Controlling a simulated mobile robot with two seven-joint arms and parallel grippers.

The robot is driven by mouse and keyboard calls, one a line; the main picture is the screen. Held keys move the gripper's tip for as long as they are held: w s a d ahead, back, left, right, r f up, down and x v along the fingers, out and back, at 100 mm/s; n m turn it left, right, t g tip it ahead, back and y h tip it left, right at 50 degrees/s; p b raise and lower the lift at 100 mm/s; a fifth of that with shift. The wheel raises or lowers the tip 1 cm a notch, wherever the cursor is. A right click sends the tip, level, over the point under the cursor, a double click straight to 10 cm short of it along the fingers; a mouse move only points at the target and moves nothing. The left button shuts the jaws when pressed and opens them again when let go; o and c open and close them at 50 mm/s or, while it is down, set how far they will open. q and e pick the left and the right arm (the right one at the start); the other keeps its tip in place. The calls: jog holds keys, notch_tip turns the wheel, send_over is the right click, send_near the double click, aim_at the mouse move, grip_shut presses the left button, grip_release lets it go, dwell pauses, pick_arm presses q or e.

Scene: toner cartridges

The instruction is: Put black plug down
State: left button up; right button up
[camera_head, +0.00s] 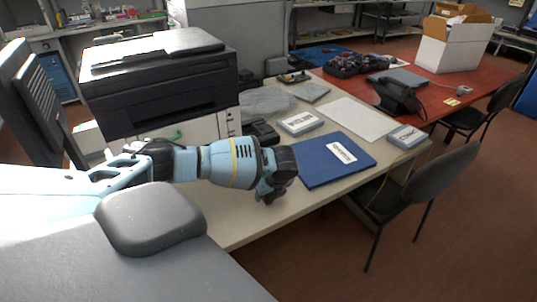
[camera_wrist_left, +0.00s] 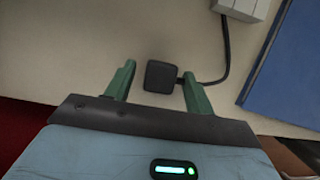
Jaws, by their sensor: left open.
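In the left wrist view, the black plug (camera_wrist_left: 161,77) is a small dark block on the cream table top. A dark cable (camera_wrist_left: 225,58) runs from its right side up to the right. My left gripper (camera_wrist_left: 160,80) is open, with its two green fingers apart on either side of the plug. A gap shows between the plug and the left finger; the right finger is close to the plug and the cable. In the head view my left gripper (camera_head: 272,190) is over the near part of the table (camera_head: 235,222), and the plug is hidden there. My right gripper is not in view.
A blue folder (camera_head: 335,158) lies right of my left gripper; its edge (camera_wrist_left: 285,70) shows in the wrist view. A white block (camera_wrist_left: 242,8) sits at the cable's far end. A printer (camera_head: 160,80) stands at the left. A chair (camera_head: 425,180) stands by the table's right side.

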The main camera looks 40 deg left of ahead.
pick_arm(q)
jog(key=p+v, duration=0.1)
jog(key=v, duration=1.1)
jog(key=shift+p, duration=0.4)
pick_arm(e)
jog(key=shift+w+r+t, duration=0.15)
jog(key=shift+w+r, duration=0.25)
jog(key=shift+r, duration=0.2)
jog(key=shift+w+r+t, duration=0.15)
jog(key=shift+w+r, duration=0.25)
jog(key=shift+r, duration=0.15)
pick_arm(q)
jog(key=shift+r, duration=0.1)
